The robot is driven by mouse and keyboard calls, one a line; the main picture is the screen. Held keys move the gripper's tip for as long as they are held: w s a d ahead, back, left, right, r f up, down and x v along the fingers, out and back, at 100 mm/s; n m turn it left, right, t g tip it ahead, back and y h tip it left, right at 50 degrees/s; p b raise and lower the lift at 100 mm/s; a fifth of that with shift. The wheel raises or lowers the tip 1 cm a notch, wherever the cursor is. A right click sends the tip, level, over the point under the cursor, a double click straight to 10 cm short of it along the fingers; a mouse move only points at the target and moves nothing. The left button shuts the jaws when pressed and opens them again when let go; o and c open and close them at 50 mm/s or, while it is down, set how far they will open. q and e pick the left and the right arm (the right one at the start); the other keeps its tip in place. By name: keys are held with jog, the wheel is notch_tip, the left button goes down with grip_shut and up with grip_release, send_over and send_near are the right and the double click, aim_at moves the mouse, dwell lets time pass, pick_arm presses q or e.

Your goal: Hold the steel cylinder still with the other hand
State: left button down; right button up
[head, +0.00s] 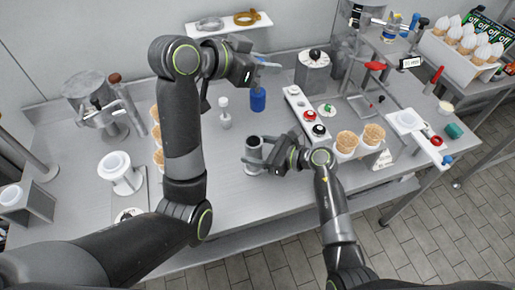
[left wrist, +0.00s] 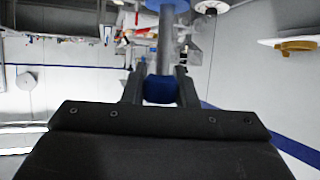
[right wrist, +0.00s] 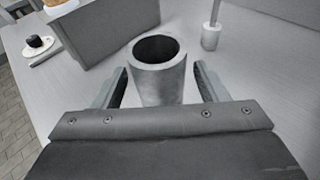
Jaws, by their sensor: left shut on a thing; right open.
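The steel cylinder (head: 254,148), a grey open-topped tube, stands upright on the steel table. In the right wrist view the steel cylinder (right wrist: 158,82) stands between the spread fingers of my right gripper (right wrist: 160,85), with a gap visible on each side. In the head view my right gripper (head: 258,155) is open around it, low over the table. My left gripper (head: 264,64) is raised behind the cylinder and shut on a blue tool (head: 258,99) that hangs below it. In the left wrist view the tool's blue grip (left wrist: 159,89) is between the fingers, with a grey rod beyond.
A white upright piece (head: 224,113) stands left of the blue tool. A block with red and black knobs (head: 297,103) and cones in a holder (head: 347,142) are right of my right gripper. The table front-left of the cylinder is clear.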

jog(key=shift+d, duration=0.15)
jog(key=shift+v, duration=0.8)
jog(key=shift+w+a, duration=0.1)
jog(key=shift+a, duration=0.2)
dwell(0.4)
jog(key=shift+w+a+f, duration=0.25)
jog(key=shift+a, duration=0.3)
jog(key=shift+c, duration=0.5)
jog(key=c, duration=1.3)
